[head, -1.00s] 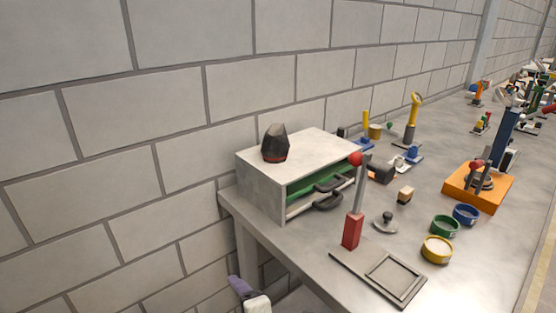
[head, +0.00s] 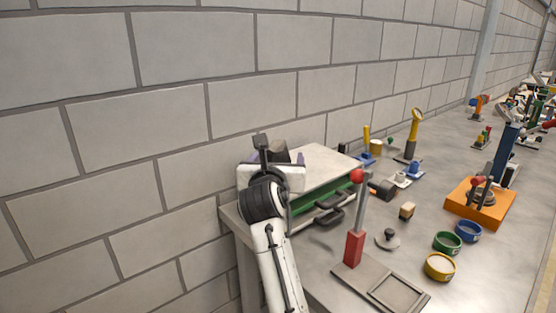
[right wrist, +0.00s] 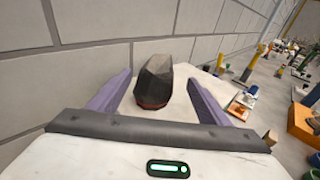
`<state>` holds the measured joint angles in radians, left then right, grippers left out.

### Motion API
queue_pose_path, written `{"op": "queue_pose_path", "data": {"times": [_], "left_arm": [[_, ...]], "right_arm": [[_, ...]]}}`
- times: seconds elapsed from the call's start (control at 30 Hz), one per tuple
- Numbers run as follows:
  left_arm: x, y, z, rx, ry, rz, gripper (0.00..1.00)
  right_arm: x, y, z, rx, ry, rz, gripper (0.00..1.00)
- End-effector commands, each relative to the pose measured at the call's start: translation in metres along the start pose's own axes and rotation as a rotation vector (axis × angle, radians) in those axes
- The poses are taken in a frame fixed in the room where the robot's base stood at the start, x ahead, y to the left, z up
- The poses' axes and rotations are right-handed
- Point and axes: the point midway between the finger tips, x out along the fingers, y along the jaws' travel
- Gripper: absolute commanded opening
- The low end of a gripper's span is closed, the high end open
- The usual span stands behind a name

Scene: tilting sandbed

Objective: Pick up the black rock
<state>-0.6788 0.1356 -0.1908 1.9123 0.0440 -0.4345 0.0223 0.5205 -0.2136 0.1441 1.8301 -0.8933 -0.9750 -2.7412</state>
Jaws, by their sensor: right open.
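The black rock (right wrist: 154,80) has a grey facet and a reddish base band. It stands upright on top of the white box (head: 325,164) with drawers. In the right wrist view it is between the two purple fingers, nearer the left one, with gaps on both sides. My right gripper (head: 278,158) is open at the box top, and in the head view it hides most of the rock (head: 279,147). My left gripper is in neither view.
A red-knobbed lever (head: 356,215) stands right of the box. Beyond it are a grey lidded piece (head: 387,239) and green, blue and yellow round containers (head: 440,266). A block wall (head: 170,120) rises close behind the box.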

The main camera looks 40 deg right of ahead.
Motion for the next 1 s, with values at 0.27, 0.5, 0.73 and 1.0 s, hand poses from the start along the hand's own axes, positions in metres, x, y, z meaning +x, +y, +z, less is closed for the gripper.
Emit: {"op": "queue_pose_path", "data": {"times": [0.27,0.5,0.73,1.0], "left_arm": [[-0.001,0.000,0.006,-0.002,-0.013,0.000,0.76],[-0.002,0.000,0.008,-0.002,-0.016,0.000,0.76],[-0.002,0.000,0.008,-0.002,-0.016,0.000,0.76],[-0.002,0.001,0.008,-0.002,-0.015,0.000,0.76]], "right_arm": [[0.028,0.001,0.000,0.001,-0.002,0.000,0.71],[0.061,0.007,-0.002,0.002,0.000,0.001,0.71],[0.078,0.006,-0.001,0.002,-0.004,0.001,0.71],[0.077,0.006,-0.001,0.001,-0.003,0.001,0.56]]}}
